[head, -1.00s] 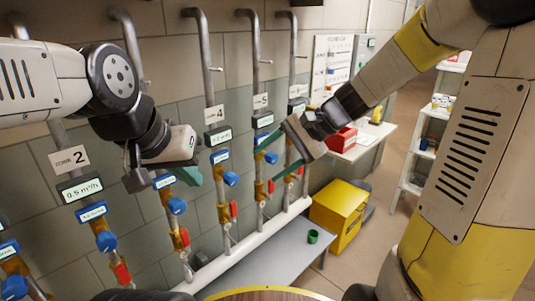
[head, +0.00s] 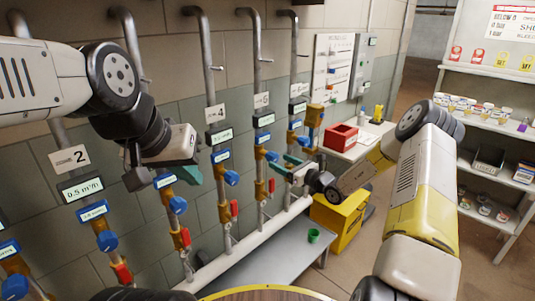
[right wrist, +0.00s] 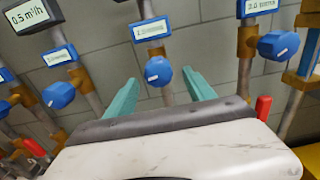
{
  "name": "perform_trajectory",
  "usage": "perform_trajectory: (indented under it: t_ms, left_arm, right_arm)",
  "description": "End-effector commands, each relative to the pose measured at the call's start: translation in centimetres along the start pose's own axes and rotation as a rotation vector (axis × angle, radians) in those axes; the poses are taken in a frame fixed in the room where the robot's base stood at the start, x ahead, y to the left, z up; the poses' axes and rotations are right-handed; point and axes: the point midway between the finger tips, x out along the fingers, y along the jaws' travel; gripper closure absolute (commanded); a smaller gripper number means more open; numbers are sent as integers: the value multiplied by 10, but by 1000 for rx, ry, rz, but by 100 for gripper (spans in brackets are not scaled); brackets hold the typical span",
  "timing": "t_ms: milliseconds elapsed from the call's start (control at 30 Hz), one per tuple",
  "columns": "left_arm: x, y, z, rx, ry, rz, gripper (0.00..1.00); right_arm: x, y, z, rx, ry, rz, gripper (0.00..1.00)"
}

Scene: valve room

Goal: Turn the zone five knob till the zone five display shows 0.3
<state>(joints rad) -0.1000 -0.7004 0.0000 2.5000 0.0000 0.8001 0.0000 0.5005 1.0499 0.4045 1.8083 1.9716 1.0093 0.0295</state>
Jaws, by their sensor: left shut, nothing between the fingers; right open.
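The blue zone five knob (head: 271,156) is under the label. My right gripper (head: 281,165) is open in front of that pipe. In the right wrist view a blue knob (right wrist: 158,70), seemingly zone five's, sits beyond and between the teal fingers, apart from them. My left gripper (head: 187,176) is shut and empty near the pipe left of zone four.
Neighbouring pipes carry similar blue knobs (right wrist: 278,45) and red handles (head: 234,209). A grey bench (head: 265,262) with a green cup (head: 313,236) stands below. A yellow box (head: 340,220), a red bin (head: 341,136) and shelves (head: 490,119) are to the right.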

Motion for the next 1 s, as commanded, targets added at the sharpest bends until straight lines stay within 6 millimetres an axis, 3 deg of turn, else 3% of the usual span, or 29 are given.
perform_trajectory:
  t_ms: [433, 833, 1000]
  left_arm:
    - [0, 0, 0, 0, 0, 0, 100]
    - [0, 0, 0, 0, 0, 0, 100]
    - [0, 0, 0, 0, 0, 0, 100]
  right_arm:
    - [65, 2, 1, -3, 0, 5, 37]
    - [74, 2, 1, -2, 0, 4, 37]
    - [74, 2, 1, -3, 0, 4, 70]
